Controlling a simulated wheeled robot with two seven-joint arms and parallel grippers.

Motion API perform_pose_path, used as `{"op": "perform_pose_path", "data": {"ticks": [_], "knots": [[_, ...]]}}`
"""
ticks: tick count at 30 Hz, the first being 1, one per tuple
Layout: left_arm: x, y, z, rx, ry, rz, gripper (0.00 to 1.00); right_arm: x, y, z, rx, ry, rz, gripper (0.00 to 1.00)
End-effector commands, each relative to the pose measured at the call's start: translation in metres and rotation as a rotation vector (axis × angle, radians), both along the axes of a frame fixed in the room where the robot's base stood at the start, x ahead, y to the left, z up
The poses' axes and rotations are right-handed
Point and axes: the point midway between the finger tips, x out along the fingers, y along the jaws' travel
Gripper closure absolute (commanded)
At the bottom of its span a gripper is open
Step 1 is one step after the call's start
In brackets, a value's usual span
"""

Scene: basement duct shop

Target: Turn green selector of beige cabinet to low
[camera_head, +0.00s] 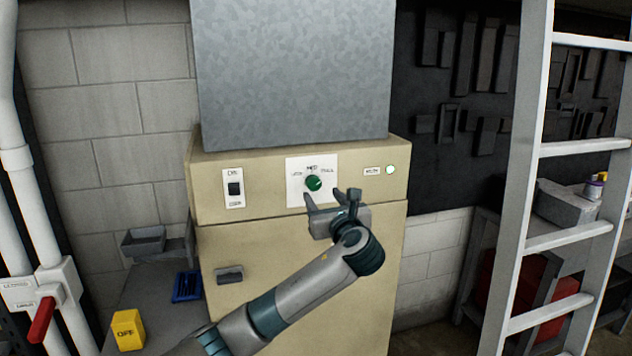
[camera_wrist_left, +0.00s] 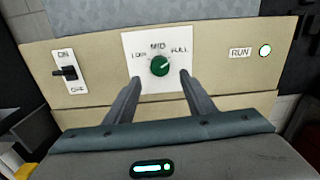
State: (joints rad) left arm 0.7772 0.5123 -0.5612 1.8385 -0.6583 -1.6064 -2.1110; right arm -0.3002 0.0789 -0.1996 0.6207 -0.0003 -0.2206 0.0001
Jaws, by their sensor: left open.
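The beige cabinet (camera_head: 250,262) stands against the block wall and has a white dial plate (camera_head: 297,190) on its upper front. The green selector (camera_head: 314,183) is on this plate, under the labels LOW, MID and FULL. It also shows in the left wrist view (camera_wrist_left: 159,65), where its pale mark seems to point up and right, toward FULL. My left gripper (camera_head: 321,194) is open and empty in front of the plate, just below the selector. In the left wrist view its fingertips (camera_wrist_left: 160,77) are apart, below and either side of the selector. Contact is not visible. My right gripper is out of view.
An ON/OFF switch (camera_head: 235,188) is left of the plate, and a lit RUN lamp (camera_head: 390,169) is right of it. A grey duct (camera_head: 290,70) rises above the cabinet. A ladder (camera_head: 530,150) stands at the right. A low bench with a yellow box (camera_head: 128,329) is at the left.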

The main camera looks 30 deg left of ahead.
Motion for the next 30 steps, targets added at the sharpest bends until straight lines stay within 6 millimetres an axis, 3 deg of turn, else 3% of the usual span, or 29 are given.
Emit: {"op": "perform_pose_path", "data": {"ticks": [3,12,26,30], "knots": [[0.014,0.017,0.003,0.0,0.004,0.002,0.51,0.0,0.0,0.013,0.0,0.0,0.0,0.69],[0.041,0.047,0.002,0.0,0.001,0.002,0.51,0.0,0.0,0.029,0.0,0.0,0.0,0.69],[0.048,0.054,0.0,-0.001,0.0,0.0,0.51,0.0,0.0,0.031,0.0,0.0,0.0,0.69],[0.047,0.054,0.0,-0.001,0.0,0.0,0.79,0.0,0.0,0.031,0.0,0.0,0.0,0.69]]}}
